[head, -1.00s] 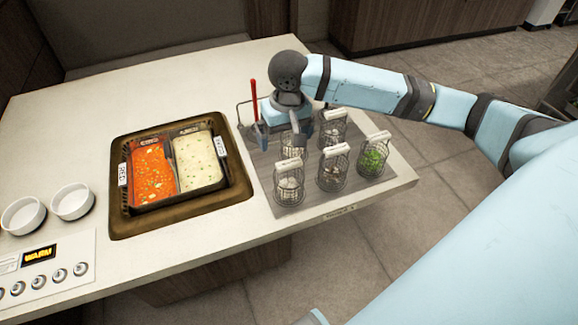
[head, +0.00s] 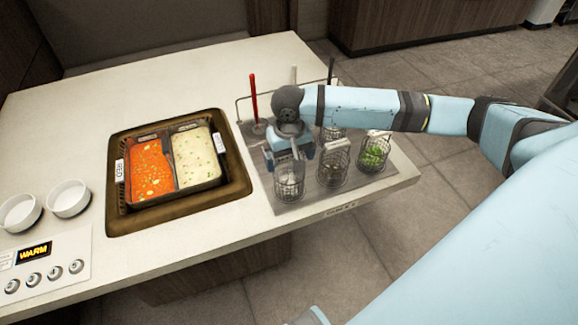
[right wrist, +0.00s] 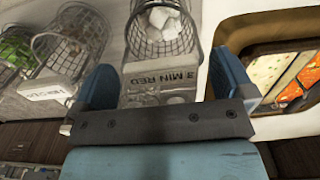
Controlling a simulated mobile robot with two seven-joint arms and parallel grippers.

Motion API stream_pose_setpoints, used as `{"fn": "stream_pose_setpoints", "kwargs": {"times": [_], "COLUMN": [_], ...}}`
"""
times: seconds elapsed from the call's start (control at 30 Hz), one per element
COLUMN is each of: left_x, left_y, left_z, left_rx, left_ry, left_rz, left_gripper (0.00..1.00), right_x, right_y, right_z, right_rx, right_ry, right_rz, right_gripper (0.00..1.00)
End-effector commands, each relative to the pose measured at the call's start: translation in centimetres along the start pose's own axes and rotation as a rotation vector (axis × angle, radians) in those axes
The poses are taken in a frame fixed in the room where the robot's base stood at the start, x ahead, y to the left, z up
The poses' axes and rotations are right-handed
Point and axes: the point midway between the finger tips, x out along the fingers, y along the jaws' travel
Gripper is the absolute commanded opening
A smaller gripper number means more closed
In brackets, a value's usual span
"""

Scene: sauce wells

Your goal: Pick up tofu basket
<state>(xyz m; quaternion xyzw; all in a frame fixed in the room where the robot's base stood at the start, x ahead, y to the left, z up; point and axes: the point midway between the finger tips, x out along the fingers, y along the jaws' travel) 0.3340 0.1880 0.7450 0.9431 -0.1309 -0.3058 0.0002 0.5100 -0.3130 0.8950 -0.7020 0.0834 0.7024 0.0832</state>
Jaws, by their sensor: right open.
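The tofu basket (head: 289,185) is a wire basket at the front left of the grey mat in the head view. In the right wrist view the basket (right wrist: 163,40) holds white chunks, and its pale handle carries a label that appears to read "3 MIN RED". My right gripper (head: 290,152) is over this basket's handle. In the wrist view the right gripper (right wrist: 166,88) is open, with one blue finger on each side of the handle. Contact with the handle cannot be told. My left gripper is not in view.
Other wire baskets stand close by, one with mushroom-like pieces (head: 332,172) and one with greens (head: 374,156). A red-handled utensil (head: 254,97) stands in a rack behind. A pot with red and white broths (head: 215,185) is at the left, with two white bowls (head: 68,199) beyond.

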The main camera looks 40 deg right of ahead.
Motion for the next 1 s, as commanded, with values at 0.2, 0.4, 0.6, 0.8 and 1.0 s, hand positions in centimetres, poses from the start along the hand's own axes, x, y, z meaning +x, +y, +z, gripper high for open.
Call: {"fn": "stream_pose_setpoints", "kwargs": {"times": [0.2, 0.4, 0.6, 0.8, 1.0], "left_x": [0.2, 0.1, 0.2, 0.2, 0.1], "left_y": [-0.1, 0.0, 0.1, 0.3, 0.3], "left_z": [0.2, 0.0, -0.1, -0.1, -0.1], "left_rx": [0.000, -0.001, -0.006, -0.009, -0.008], "left_ry": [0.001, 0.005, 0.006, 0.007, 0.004], "left_rz": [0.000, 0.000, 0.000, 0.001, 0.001], "left_gripper": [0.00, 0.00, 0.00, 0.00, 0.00], "right_x": [2.9, 3.0, 3.0, 2.9, 2.0], "right_y": [-0.1, -0.1, -0.1, -0.1, -0.1], "right_z": [0.0, 0.0, 0.0, 0.0, -0.1], "right_rx": [-0.001, -0.001, -0.001, -0.001, -0.001], "right_ry": [0.000, 0.001, 0.001, 0.002, 0.003], "right_rz": [0.001, 0.000, 0.000, 0.000, -0.001], "right_gripper": [1.00, 1.00, 0.61, 0.61, 0.61]}}
